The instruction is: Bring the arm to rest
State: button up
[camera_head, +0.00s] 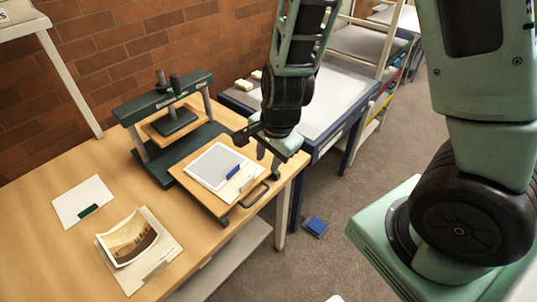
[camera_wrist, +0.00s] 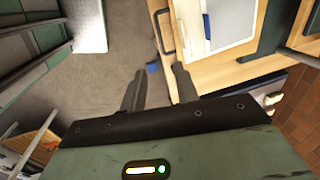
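My arm reaches down from the top of the head view to my gripper (camera_head: 268,158), above the right end of the wooden table. In the wrist view my gripper (camera_wrist: 158,82) has its two fingers apart with nothing between them; the carpet shows beyond. It is beside and above a wooden board with a dark handle (camera_head: 205,203), which bears a pale framed sheet (camera_head: 213,165) and a blue item (camera_head: 233,172). I cannot tell the exact height above the board.
A dark green press (camera_head: 165,120) stands on the wooden table (camera_head: 40,215). A curled photo (camera_head: 130,238) and a white card (camera_head: 82,200) lie at the left. A blue-framed table (camera_head: 345,95) stands behind my gripper. A blue object (camera_head: 315,226) lies on the carpet.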

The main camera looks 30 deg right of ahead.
dwell(0.5)
jog(key=s+a+r+n+g+b, duration=0.1)
jog(key=s+a+r+n, duration=0.4)
jog(key=s+n, duration=0.3)
jog(key=s+a+r+n+g+b, duration=0.1)
jog(key=s+a+r+n, duration=0.4)
jog(key=n, duration=0.9)
jog(key=s, duration=0.3)
jog(key=shift+r, duration=0.25)
